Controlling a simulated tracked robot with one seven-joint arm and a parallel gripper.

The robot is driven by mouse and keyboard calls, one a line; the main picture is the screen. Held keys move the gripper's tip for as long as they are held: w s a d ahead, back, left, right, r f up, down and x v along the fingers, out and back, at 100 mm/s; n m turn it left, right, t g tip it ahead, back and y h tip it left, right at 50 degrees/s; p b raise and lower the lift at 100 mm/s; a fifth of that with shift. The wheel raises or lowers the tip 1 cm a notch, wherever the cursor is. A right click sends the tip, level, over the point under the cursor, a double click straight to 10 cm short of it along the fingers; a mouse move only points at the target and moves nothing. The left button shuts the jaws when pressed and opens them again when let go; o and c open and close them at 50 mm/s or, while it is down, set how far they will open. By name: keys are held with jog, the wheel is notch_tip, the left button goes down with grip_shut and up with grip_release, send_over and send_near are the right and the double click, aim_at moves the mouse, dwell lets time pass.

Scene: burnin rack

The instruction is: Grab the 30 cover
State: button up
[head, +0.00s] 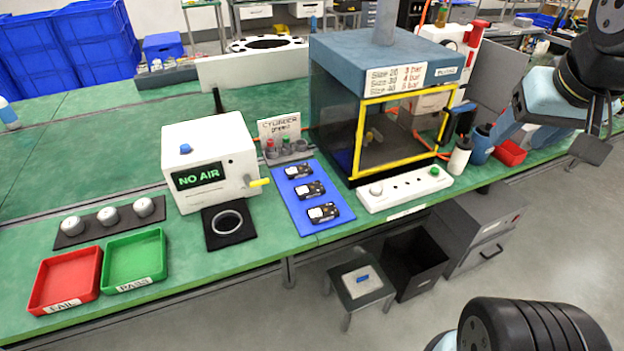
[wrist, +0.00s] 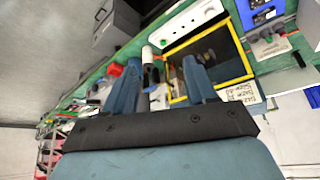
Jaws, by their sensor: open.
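No label reading "30" can be read on any loose part, so I cannot tell which is the 30 cover. Three round grey parts stand in a row on a dark strip (head: 90,226) at the left of the bench: a left one (head: 72,225), a middle one (head: 107,215) and a right one (head: 144,206). Three black fixtures lie on a blue mat (head: 327,225) in the middle. My gripper, in the wrist view (wrist: 162,72), is open with nothing between its blue fingers. It is at the bench's right end, far from the grey parts.
A white NO AIR box (head: 212,160), red FAIL tray (head: 65,280) and green PASS tray (head: 134,262) stand at left. A yellow-framed test chamber (head: 355,60) stands in the centre. A white bottle (head: 459,158) stands near my gripper.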

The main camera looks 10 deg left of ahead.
jog(key=o, duration=0.6)
jog(key=w+a+f+n, duration=0.1)
jog(key=w+a+f, duration=0.1)
jog(key=w+a, duration=0.2)
jog(key=w, duration=0.2)
jog(key=shift+w+a+f+y, duration=0.2)
jog(key=shift+w+f+y, duration=0.1)
jog(key=shift+w, duration=0.1)
jog(key=shift+o, duration=0.9)
jog(key=w+a+f+n, duration=0.1)
jog(key=w+a+f, duration=0.2)
jog(key=a, duration=0.3)
jog(key=shift+w+a+f+n+g+y, duration=0.2)
jog(key=shift+w+a+n+g+y, duration=0.15)
jog(key=shift+w, duration=0.45)
jog(key=n+g+y, duration=0.1)
jog(key=n, duration=0.3)
send_near(310, 189)
jog(key=shift+x, duration=4.1)
